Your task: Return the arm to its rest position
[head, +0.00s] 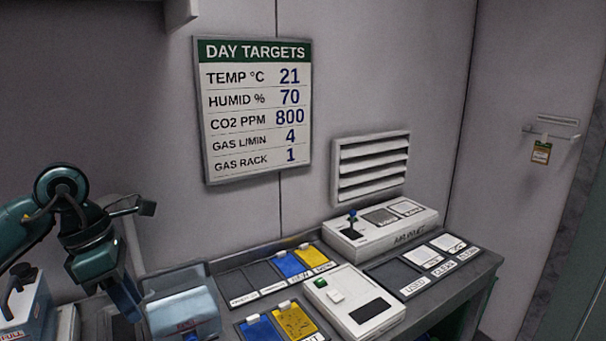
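My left arm comes in from the left edge, bent at a dark green joint. My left gripper (126,300) points down over the left end of the bench, just left of a grey-blue box. Its fingers are dark and seen at an angle, so I cannot tell whether they are apart or closed. I see nothing clearly held in it. My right gripper is not in view.
The grey bench (440,300) runs along the wall. It bears the grey-blue box (183,306), a white device (352,306), an air inlet unit (380,229), and blue and yellow cards (289,264). A carrier (25,308) stands at far left. A targets board (256,108) hangs above.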

